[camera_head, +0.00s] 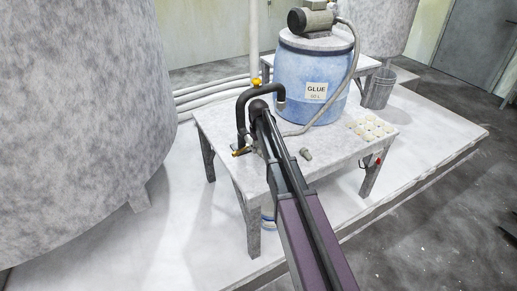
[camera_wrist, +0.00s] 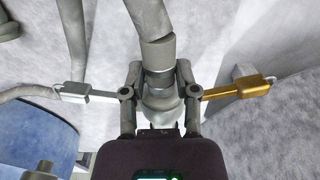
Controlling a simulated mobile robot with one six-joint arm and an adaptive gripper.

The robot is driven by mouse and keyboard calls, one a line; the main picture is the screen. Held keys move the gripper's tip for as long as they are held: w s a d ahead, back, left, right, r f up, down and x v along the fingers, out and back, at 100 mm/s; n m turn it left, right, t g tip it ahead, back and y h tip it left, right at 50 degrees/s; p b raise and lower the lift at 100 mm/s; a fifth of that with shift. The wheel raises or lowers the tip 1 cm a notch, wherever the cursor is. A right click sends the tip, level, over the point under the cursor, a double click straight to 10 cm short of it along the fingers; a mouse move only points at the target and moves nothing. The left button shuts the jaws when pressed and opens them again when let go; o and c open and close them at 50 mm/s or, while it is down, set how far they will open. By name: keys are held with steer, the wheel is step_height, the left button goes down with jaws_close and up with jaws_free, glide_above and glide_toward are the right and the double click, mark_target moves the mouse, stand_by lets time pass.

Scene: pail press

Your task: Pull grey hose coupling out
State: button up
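The grey hose coupling (camera_wrist: 158,54) is in the upper middle of the wrist view, at the end of a thick grey hose (camera_wrist: 148,14). A silver lever (camera_wrist: 88,93) sticks out to its left and a golden lever (camera_wrist: 236,90) to its right. My gripper (camera_wrist: 160,76) has one finger on each side of the coupling, and both fingertips appear to touch it. My gripper body hides the lower part. In the head view my arm ends at the dark bent hose (camera_head: 244,101) by the table's left side, and the fingers and coupling cannot be made out there.
A blue glue drum (camera_head: 291,87) with a motor (camera_head: 310,20) stands on the grey table (camera_head: 328,160). Several pale round pieces (camera_head: 372,127) lie at the table's right, and a small grey fitting (camera_head: 307,154) lies near my arm. A large mottled tank (camera_head: 75,130) stands left.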

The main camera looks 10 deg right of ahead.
jaws_close()
steer(key=shift+s, duration=0.35)
steer(key=shift+s+d, duration=0.3)
steer(key=shift+s, duration=0.45)
steer(key=shift+s+d, duration=0.25)
steer(key=shift+s, duration=0.55)
steer(key=shift+s+d, duration=0.3)
steer(key=shift+s, duration=0.45)
steer(key=shift+r, duration=0.2)
